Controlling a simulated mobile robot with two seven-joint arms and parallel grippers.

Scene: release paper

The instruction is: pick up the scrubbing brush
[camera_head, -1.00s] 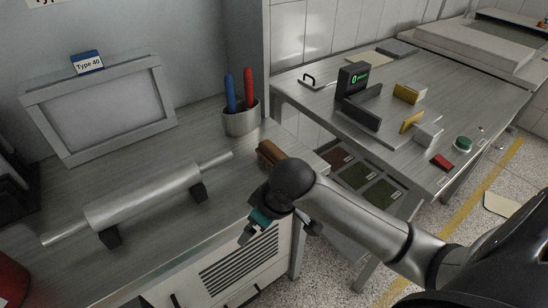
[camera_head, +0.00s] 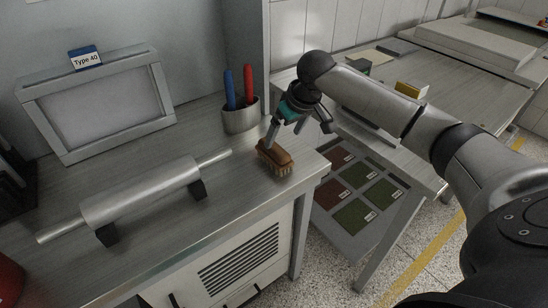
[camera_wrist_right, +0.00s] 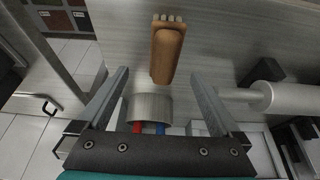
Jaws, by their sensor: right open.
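The scrubbing brush (camera_head: 274,158) has a brown wooden back and pale bristles. It rests on the grey worktop near its right edge, bristles down. My right gripper (camera_head: 298,135) is above and beside the brush, pointing down, with its fingers apart. In the right wrist view the brush (camera_wrist_right: 167,50) lies ahead of and between the lines of the two open fingers (camera_wrist_right: 163,85), with nothing held. My left gripper is not in view.
A metal cup (camera_head: 240,119) with a blue and a red handle stands just behind the brush. A metal roller (camera_head: 140,192) on black supports lies to the left. A framed screen (camera_head: 98,108) stands at the back. A second table (camera_head: 480,95) is at the right.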

